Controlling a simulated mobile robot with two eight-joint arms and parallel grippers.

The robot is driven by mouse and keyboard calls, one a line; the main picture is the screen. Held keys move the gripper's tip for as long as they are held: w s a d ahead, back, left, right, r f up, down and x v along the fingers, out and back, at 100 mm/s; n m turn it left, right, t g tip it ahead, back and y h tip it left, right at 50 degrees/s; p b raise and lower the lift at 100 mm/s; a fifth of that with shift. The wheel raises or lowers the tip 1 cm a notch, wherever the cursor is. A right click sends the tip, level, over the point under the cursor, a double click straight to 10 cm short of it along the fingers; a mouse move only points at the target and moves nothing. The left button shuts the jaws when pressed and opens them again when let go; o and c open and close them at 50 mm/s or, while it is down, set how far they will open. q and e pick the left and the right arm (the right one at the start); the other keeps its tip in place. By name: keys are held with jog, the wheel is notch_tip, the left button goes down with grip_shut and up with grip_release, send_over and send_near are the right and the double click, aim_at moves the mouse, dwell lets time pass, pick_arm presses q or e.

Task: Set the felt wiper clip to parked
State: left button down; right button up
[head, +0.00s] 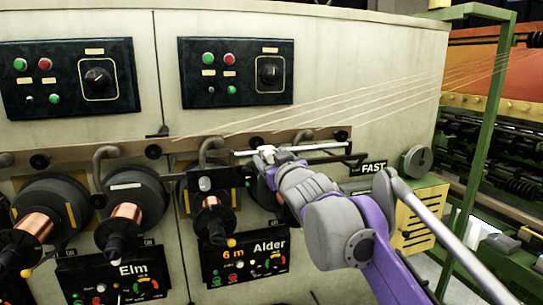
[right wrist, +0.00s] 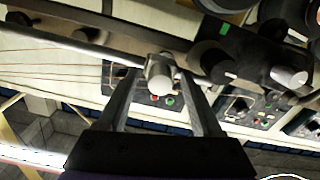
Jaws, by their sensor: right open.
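A small pale grey knob-like part (right wrist: 160,78) sits on a bar in the right wrist view. I take it for the felt wiper clip, but no label on it is readable. My right gripper (right wrist: 158,84) is open, with one finger on each side of this part; I cannot tell whether either finger touches it. In the head view my right gripper (head: 266,156) is up at the rail above the Alder station (head: 245,262), and the arm hides much of what is behind it. My left gripper is not in view.
Copper spools (head: 126,212) stand to the left, with curved grey hooks above them. A long dark rail (head: 75,155) crosses the cabinet (head: 370,60), and thin wires run up to the right. A green frame post (head: 488,120) stands at the right.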

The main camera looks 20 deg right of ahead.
grip_shut()
dwell(0.4)
dwell(1.1)
